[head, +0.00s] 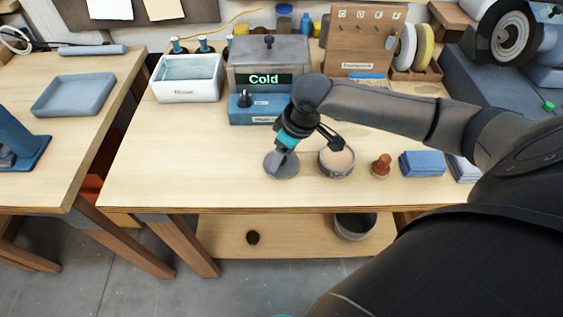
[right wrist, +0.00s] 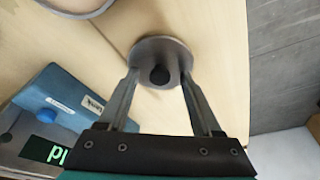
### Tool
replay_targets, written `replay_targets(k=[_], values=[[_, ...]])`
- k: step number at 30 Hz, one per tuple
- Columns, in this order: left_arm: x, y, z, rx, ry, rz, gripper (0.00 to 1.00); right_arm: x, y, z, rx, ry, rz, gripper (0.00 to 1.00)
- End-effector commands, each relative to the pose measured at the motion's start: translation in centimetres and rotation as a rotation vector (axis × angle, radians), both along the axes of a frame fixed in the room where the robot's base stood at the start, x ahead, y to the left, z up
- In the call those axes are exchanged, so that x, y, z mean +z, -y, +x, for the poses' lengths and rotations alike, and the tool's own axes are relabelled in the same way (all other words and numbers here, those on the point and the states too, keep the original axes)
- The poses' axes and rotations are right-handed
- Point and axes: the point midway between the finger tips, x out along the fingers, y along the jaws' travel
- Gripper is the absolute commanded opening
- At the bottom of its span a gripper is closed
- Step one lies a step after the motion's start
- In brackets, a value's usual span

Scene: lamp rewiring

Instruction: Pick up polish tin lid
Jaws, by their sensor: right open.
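The polish tin lid (head: 283,170) is a flat grey disc lying on the wooden table. In the right wrist view the lid (right wrist: 175,50) shows a dark round knob at its centre. My right gripper (head: 281,163) reaches down over the lid. In the right wrist view the right gripper's (right wrist: 160,82) two fingers are apart, one on each side of the knob. I cannot tell whether they touch the lid. The open polish tin (head: 337,171), with pale contents, stands just right of the lid. My left gripper is not in view.
Behind stand a grey box with a "Cold" display (head: 264,79), a blue box (head: 252,116) and a white basin (head: 187,82). The table left of the lid is clear.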

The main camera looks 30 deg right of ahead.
Motion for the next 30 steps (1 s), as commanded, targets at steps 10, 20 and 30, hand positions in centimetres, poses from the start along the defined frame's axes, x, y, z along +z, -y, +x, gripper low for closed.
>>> replay_targets(k=[10, 20, 30], values=[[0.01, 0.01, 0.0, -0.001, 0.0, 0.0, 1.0, 0.03, 0.02, -0.04, 0.0, -0.001, 0.0, 0.31], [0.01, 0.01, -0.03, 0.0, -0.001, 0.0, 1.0, 0.04, 0.03, -0.03, 0.0, -0.001, 0.0, 0.0], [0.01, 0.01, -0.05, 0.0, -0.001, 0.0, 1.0, 0.05, 0.03, -0.02, -0.001, 0.0, 0.0, 0.0]])
